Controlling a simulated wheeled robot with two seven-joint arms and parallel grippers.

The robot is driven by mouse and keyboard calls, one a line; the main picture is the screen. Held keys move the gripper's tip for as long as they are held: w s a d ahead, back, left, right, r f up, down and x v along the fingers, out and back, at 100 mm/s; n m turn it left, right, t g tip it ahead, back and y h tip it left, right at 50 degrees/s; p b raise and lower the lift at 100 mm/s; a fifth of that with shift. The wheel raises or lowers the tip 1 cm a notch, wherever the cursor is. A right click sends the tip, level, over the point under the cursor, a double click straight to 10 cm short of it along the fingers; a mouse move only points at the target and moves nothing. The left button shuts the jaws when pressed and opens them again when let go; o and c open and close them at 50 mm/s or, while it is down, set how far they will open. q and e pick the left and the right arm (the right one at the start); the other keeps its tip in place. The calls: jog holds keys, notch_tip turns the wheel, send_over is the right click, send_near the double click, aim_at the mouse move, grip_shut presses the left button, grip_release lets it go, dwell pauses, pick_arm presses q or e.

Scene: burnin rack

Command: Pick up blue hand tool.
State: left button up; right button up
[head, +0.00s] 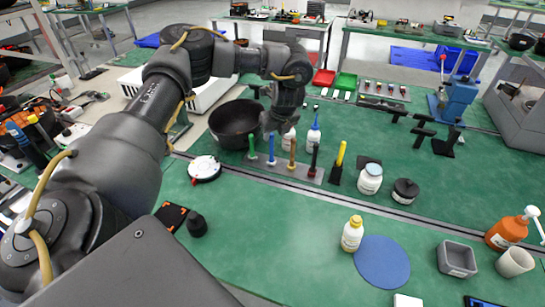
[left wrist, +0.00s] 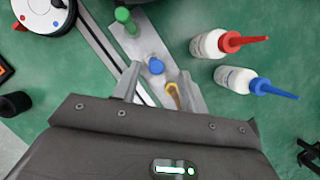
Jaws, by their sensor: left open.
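The blue hand tool (head: 271,152) stands upright in a grey rack strip (head: 302,173), between a green tool (head: 251,146) and a yellow-orange tool (head: 292,153). My left gripper (head: 268,134) is just above it, pointing down. In the left wrist view the blue tool's round top (left wrist: 157,66) shows near the gap between the open, empty fingers of the left gripper (left wrist: 161,86). The yellow-orange tool (left wrist: 173,94) is close to the right-hand finger there. The green tool (left wrist: 123,16) is further up. My right gripper is not in view.
The front green bench (head: 282,225) has clear room.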

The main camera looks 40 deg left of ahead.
aim_at(271, 140)
pick_arm(q)
jog(key=shift+s+a, duration=0.2)
jog(key=shift+a+f, duration=0.1)
jog(key=shift+f, duration=0.3)
jog(key=x, duration=0.4)
jog(key=shift+w+a+f+b, duration=0.1)
jog(key=shift+a+f+b, duration=0.15)
jog(key=shift+b, duration=0.1)
jog(key=shift+r, duration=0.15)
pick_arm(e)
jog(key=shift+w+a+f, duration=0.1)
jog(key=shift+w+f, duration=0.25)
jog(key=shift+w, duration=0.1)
pick_arm(q)
jog(key=shift+d, duration=0.1)
grip_shut()
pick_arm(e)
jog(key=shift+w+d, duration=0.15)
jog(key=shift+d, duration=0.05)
